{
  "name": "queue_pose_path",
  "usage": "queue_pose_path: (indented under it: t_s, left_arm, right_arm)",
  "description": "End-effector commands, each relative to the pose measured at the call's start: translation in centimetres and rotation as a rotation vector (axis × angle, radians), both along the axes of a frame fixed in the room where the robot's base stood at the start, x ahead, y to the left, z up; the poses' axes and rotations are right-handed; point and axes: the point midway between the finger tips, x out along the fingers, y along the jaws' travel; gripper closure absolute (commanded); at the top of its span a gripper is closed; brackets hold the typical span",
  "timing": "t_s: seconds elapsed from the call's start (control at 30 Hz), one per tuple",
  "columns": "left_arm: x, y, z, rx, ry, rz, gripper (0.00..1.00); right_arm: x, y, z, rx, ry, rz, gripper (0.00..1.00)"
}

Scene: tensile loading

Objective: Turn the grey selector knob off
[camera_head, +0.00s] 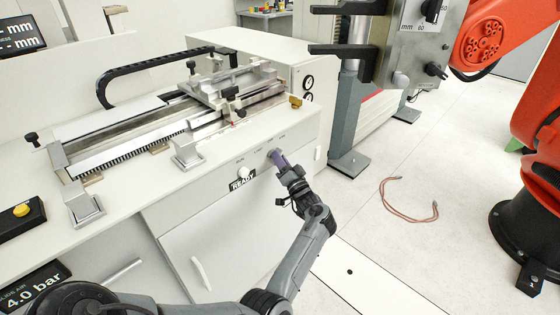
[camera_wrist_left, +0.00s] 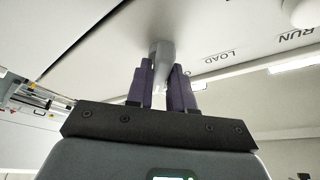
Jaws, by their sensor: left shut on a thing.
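The grey selector knob (camera_head: 272,153) sits on the front panel of the cream cabinet, to the right of the READY sign (camera_head: 242,183). In the left wrist view the knob (camera_wrist_left: 162,55) stands out from the panel, near the printed words LOAD and RUN. My left gripper (camera_head: 278,159) reaches up to the panel from below. In the left wrist view its two dark purple fingers (camera_wrist_left: 161,77) are on either side of the knob, shut on it. The fingers hide part of the knob, and its pointer mark cannot be read. My right gripper is not in view.
A white round button or lamp (camera_head: 244,173) is just left of the knob. The fixture with a slide (camera_head: 225,85) stands on top of the cabinet. A grey testing column (camera_head: 365,110) and an orange robot (camera_head: 535,130) are at right. A cable (camera_head: 405,212) lies on open floor.

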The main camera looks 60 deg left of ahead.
Motion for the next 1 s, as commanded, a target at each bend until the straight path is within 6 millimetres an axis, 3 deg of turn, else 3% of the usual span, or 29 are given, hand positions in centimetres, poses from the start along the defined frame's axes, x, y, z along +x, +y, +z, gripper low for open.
queue_pose_path:
  t_s: [0.27,0.7,1.0]
  left_arm:
    - [0.0,0.0,-0.7,0.032,-0.139,0.001,1.00]
    - [0.1,0.1,-0.8,0.116,-0.496,0.001,1.00]
    - [0.2,0.1,-0.5,0.157,-0.669,0.000,1.00]
  right_arm:
    - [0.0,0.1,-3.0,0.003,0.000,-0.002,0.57]
    - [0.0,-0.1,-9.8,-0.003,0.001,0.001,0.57]
    - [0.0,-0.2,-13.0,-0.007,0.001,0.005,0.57]
